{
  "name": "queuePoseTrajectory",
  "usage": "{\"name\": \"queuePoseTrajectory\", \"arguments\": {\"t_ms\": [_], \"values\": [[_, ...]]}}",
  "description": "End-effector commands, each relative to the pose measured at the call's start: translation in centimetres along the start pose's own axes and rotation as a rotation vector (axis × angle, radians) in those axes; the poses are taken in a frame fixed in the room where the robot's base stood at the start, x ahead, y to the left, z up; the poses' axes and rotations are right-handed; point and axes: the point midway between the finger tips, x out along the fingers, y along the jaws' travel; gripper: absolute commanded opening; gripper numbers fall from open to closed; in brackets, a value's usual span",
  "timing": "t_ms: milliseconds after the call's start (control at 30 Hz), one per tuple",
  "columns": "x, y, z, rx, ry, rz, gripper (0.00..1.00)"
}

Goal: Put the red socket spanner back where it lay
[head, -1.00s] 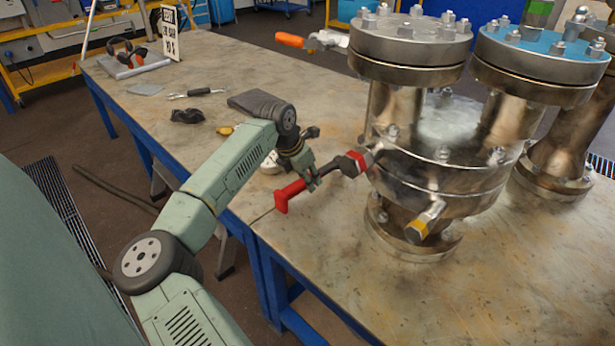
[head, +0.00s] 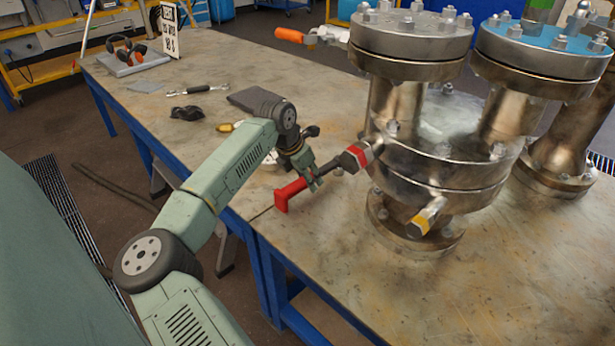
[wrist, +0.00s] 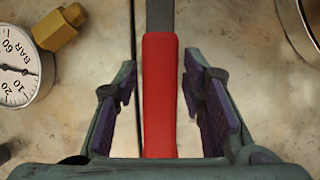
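The red socket spanner (head: 291,193) has a red handle and a dark shaft, which runs up and right toward a red-banded fitting (head: 364,150) on the front flanged vessel. I cannot tell whether its socket end touches the fitting, or whether the spanner rests on the table. My gripper (head: 314,183) is at the handle. In the wrist view the handle (wrist: 160,95) lies between the two fingers of my gripper (wrist: 160,75). A narrow strip of table shows on each side, so the fingers stand open around it, apart from it.
A pressure gauge (wrist: 18,65) with a brass fitting (wrist: 60,28) lies left of my fingers. The vessel (head: 440,170) stands close on the right, with a yellow-banded fitting (head: 425,217) low on its front. The table (head: 340,270) is clear toward its front edge.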

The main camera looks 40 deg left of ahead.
Motion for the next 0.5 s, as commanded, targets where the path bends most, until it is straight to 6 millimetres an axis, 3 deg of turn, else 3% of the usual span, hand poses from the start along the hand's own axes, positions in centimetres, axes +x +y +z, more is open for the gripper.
{"name": "queuePoseTrajectory", "arguments": {"t_ms": [133,500], "values": [[0.05,-0.02,-0.03,0.0,0.001,-0.001,0.5],[-0.31,0.01,-0.11,0.0,0.003,0.0,0.5]]}}
